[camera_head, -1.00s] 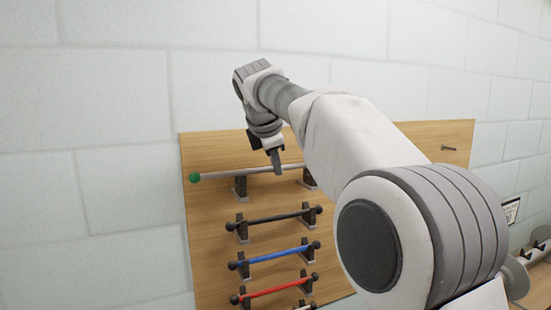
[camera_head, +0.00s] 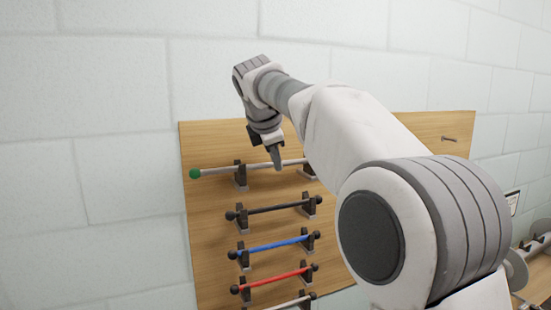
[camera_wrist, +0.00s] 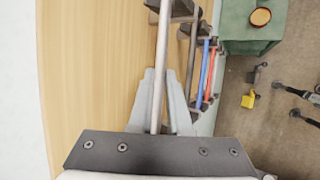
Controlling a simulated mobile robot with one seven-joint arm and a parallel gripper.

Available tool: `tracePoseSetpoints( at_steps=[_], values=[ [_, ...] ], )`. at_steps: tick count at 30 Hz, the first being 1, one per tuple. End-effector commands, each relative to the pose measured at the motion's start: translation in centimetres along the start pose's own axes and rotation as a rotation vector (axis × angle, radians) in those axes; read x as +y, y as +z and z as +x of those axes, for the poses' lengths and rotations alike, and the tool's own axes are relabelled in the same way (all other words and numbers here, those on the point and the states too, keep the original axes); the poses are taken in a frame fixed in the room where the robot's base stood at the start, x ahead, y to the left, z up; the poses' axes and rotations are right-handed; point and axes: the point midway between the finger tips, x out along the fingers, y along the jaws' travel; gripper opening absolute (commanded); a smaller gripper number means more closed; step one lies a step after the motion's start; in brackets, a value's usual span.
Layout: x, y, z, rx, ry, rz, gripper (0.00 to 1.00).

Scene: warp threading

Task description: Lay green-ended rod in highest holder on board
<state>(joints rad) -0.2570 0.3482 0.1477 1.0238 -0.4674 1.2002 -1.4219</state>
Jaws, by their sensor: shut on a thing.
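The green-ended rod is pale grey; its green ball end (camera_head: 195,173) sticks out at the left of the wooden board (camera_head: 205,220) in the head view. The highest holder is a pair of dark brackets, the left one (camera_head: 240,177) and the right one (camera_head: 310,170), partly behind my arm. The rod lies level at these brackets, with the left bracket's prong rising above it; I cannot tell if it is fully seated. My gripper (camera_head: 276,160) points down and is shut on the rod between the brackets. The wrist view shows the rod (camera_wrist: 161,60) between the two grey fingers.
Below, a black rod (camera_head: 272,210), a blue rod (camera_head: 272,246) and a red rod (camera_head: 275,281) lie in their own holders, with another pale rod lower down. A peg (camera_head: 449,139) sticks out at the board's upper right.

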Motion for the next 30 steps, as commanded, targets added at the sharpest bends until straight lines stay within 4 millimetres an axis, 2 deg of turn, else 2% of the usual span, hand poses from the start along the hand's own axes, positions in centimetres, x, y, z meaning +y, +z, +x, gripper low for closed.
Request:
tracePoseSetpoints(
  at_steps=[11,12,18,26,30],
  values=[
    [-0.23,-0.11,0.32,0.000,0.002,0.001,0.00],
    [-0.24,-0.11,0.33,0.000,0.001,0.001,0.18],
    [-0.25,-0.13,0.35,0.000,0.001,0.001,0.51],
    [-0.29,-0.16,0.37,0.000,-0.001,0.000,0.51],
    [-0.24,-0.17,-0.50,0.000,0.001,0.000,0.51]
  ],
)
